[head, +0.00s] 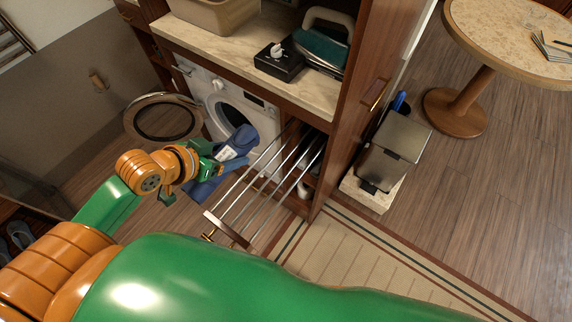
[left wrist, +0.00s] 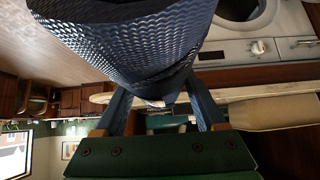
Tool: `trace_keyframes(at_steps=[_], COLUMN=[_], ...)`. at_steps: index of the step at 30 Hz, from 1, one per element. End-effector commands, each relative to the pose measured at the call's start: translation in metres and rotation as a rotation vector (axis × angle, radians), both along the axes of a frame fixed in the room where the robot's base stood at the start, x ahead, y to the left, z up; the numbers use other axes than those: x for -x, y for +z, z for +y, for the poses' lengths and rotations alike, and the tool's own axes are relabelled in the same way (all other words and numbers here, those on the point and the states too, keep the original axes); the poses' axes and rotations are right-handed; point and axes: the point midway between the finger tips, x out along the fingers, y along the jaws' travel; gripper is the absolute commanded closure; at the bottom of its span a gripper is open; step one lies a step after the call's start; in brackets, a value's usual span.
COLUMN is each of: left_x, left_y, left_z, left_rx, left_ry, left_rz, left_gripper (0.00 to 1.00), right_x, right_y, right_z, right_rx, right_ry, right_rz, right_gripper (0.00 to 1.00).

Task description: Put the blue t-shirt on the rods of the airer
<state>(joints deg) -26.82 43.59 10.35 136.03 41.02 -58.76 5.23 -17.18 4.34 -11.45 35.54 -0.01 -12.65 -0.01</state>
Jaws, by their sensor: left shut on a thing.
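The blue t-shirt (head: 238,142) hangs from my left gripper (head: 216,165), with a pale patch showing on it. In the left wrist view the dark blue ribbed cloth (left wrist: 135,45) is pinched between the two fingers (left wrist: 165,108). The airer (head: 228,229) is a set of several metal rods pulled out from the cabinet, with a wooden front bar. My left gripper and the shirt are just left of the rods, in front of the washing machine. I cannot tell whether the cloth touches the rods. My right gripper is not in view.
The washing machine (head: 262,121) stands behind the shirt with its round door (head: 163,117) swung open to the left. A counter (head: 225,50) with an iron (head: 322,45) is above. A pedal bin (head: 396,150) stands right of the tall cabinet. The striped rug (head: 340,255) lies right of the rods.

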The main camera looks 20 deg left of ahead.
Motion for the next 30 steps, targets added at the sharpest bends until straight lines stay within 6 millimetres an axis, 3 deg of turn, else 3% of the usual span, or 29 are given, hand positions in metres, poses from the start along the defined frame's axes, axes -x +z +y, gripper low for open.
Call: trace_keyframes(at_steps=[8,13,18,22,30], left_x=[-0.057,-0.08,-0.092,-0.092,-0.092], left_y=[-0.033,-0.078,-0.1,-0.125,-0.128], left_z=[-0.063,-0.088,-0.1,-0.099,-0.099], left_rx=[0.009,0.003,0.001,0.0,0.0], left_ry=[-0.001,-0.001,-0.002,-0.001,-0.001], left_rz=[-0.003,0.0,-0.002,0.001,-0.002], left_gripper=[0.93,0.93,0.93,0.93,0.93], right_x=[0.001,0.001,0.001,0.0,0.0], right_y=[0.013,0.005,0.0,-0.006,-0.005], right_z=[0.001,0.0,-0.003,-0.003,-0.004], right_rx=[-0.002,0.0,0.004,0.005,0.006], right_ry=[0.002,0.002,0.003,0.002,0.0], right_rz=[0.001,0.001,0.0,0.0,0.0], right_gripper=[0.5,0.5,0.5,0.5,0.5])
